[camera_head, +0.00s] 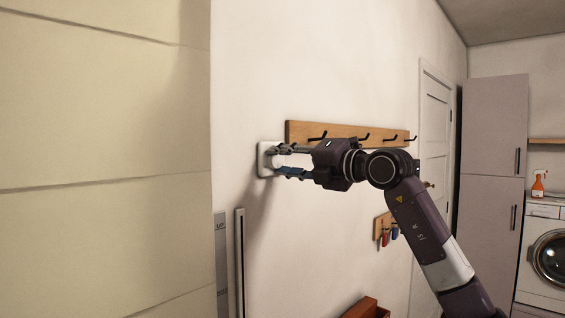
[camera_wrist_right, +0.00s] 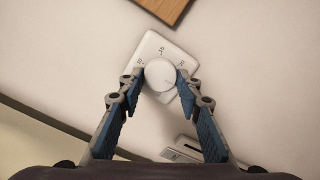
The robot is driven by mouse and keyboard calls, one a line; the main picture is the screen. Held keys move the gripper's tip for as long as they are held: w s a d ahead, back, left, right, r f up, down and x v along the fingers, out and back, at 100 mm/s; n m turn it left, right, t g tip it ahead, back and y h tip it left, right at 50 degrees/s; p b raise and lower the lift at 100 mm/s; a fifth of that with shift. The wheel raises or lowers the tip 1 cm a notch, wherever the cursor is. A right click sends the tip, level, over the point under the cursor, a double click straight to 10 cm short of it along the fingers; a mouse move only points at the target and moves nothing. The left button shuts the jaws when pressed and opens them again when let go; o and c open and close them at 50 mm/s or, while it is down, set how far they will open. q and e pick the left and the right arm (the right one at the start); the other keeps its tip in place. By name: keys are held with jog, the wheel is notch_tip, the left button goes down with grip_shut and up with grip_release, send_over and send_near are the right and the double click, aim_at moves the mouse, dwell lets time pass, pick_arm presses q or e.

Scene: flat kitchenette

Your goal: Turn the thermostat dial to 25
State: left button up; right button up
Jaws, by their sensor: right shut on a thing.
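The white thermostat (camera_head: 264,158) is a small plate on the wall, left of the wooden hook rail. In the right wrist view its plate (camera_wrist_right: 151,47) looks rotated, with small dark markings around a round white dial (camera_wrist_right: 160,74). My right gripper (camera_head: 279,160) reaches it from the right and hides much of it in the head view. In the wrist view the right gripper's two fingers (camera_wrist_right: 161,80) touch the dial from both sides, shut on it. The markings are too small to read for certain. My left gripper is not in view.
A wooden hook rail (camera_head: 300,131) with dark hooks is on the wall close beside the thermostat. A small key board (camera_head: 382,229) hangs lower right. A pale panelled surface (camera_head: 105,150) fills the left. A door (camera_head: 435,130), tall cabinet (camera_head: 492,125) and washing machine (camera_head: 548,258) stand farther right.

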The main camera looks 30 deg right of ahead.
jog(key=o, duration=1.2)
jog(key=shift+d, duration=0.1)
jog(key=shift+c, duration=0.2)
jog(key=v, duration=1.2)
